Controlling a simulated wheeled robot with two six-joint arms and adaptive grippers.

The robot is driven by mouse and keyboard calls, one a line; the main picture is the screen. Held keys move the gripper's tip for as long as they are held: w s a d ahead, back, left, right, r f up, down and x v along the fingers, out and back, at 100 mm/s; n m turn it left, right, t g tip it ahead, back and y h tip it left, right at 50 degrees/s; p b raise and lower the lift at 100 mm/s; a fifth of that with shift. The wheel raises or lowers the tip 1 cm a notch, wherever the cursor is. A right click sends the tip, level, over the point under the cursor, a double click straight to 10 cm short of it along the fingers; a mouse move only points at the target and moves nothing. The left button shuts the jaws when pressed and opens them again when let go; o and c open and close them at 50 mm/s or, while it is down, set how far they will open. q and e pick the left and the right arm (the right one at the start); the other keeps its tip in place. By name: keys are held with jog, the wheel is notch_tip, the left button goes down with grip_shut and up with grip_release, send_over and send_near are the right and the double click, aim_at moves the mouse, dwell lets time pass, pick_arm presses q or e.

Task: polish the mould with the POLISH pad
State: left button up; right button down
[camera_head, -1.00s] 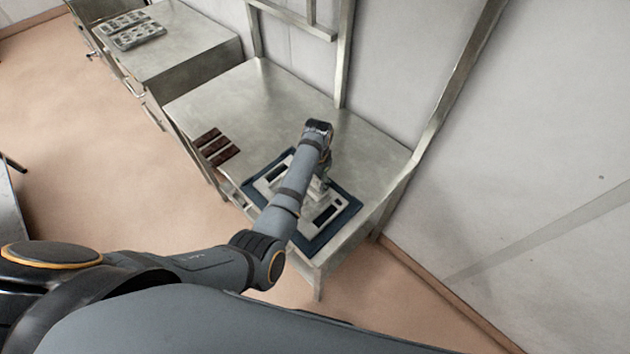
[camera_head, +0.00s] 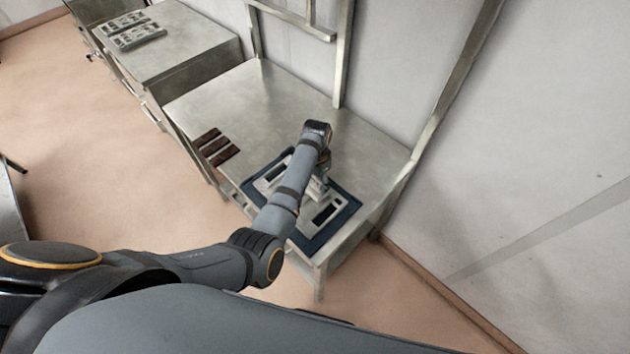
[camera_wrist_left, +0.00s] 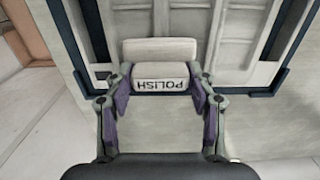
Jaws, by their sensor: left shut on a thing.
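My left gripper (camera_wrist_left: 160,92) is shut on the POLISH pad (camera_wrist_left: 160,72), a pale block whose lettering reads upside down in the left wrist view. The pad is over the near edge of the light grey mould (camera_wrist_left: 250,38) in that view; I cannot tell whether it touches. In the head view the mould (camera_head: 328,212) lies on a dark blue mat (camera_head: 345,222) at the bench's near end. My left arm covers the middle of the mould, and the left gripper (camera_head: 318,185) is mostly hidden under the wrist. My right gripper is not in view.
Several dark brown bars (camera_head: 216,146) lie on the metal bench (camera_head: 270,100) left of the mat. A second metal table (camera_head: 185,40) farther back holds a grey tray-like mould (camera_head: 137,36). Bench posts and a wall stand to the right. The bench's back part is clear.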

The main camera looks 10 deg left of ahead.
pick_arm(q)
jog(key=shift+w+a, duration=0.4)
jog(key=shift+a, duration=0.4)
jog(key=shift+w+a, duration=0.4)
jog(key=shift+a, duration=0.35)
jog(key=shift+w, duration=0.1)
jog(key=shift+w+a, duration=0.4)
jog(key=shift+a, duration=0.25)
jog(key=shift+w+a, duration=0.4)
jog(key=shift+a, duration=0.25)
jog(key=shift+w+a+r, duration=0.1)
jog(key=shift+w+a, duration=0.05)
jog(key=shift+a, duration=0.05)
jog(key=shift+w+a+b, duration=0.2)
jog(key=shift+w+a, duration=0.1)
jog(key=shift+a, duration=0.25)
jog(key=shift+w+a+b, duration=0.15)
jog(key=shift+w+a, duration=0.15)
jog(key=shift+a, duration=0.2)
jog(key=shift+s+d+p, duration=0.35)
jog(key=shift+d+p, duration=0.05)
jog(key=shift+d, duration=0.25)
jog(key=shift+s+d, duration=0.4)
jog(key=shift+d, duration=0.3)
jog(key=shift+s+d, duration=0.45)
jog(key=shift+d, duration=0.25)
jog(key=shift+s+d, duration=0.4)
jog(key=shift+d, duration=0.3)
